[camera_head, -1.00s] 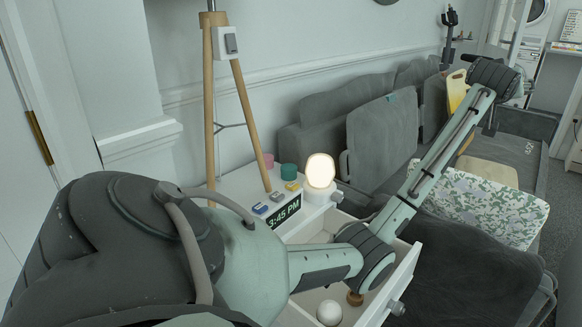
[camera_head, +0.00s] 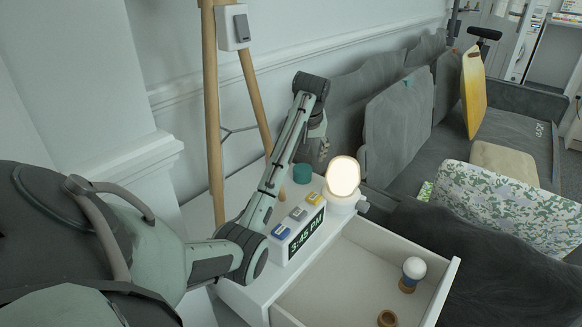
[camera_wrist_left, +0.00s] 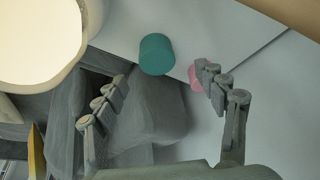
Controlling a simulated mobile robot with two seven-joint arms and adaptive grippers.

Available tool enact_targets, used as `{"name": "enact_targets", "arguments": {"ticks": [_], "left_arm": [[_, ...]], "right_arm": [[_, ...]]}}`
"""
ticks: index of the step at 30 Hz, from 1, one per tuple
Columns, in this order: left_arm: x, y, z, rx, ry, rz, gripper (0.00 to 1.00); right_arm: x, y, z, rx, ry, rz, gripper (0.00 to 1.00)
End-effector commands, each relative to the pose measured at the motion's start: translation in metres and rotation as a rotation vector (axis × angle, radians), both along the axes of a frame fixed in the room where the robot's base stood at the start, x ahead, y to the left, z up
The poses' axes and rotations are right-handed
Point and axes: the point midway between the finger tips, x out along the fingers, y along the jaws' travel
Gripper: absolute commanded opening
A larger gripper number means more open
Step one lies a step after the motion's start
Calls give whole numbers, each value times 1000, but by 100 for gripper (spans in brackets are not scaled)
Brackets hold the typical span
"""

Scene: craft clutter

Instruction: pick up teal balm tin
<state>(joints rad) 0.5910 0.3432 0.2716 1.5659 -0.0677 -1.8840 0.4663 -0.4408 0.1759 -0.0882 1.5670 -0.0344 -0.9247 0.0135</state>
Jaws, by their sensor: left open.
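The teal balm tin (camera_head: 302,174) is a short round tin near the back of the white nightstand top, behind the clock. It also shows in the left wrist view (camera_wrist_left: 157,54), upper middle, beyond and between my fingers. My left gripper (camera_head: 318,150) is above the back of the nightstand, just right of the tin in the head view. Its fingers (camera_wrist_left: 162,84) are spread apart and empty in the left wrist view, and the tin appears clear of them. My right gripper is not in view.
A pink tin (camera_wrist_left: 195,76) sits beside the right fingers in the wrist view. A glowing lamp (camera_head: 342,178) and a digital clock (camera_head: 306,232) stand close by. A wooden tripod leg (camera_head: 213,120) rises behind.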

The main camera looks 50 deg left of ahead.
Motion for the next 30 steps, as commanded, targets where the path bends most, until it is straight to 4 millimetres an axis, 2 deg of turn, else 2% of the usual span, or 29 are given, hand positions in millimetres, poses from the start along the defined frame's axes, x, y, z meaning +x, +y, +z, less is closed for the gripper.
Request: {"name": "enact_targets", "arguments": {"ticks": [15,24,30], "left_arm": [[19,19,-60,-1,0,1,71],[21,21,-65,1,-2,1,71],[21,21,-64,1,-2,1,46]], "right_arm": [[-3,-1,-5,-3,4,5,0],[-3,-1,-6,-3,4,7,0],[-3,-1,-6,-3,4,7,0]]}}
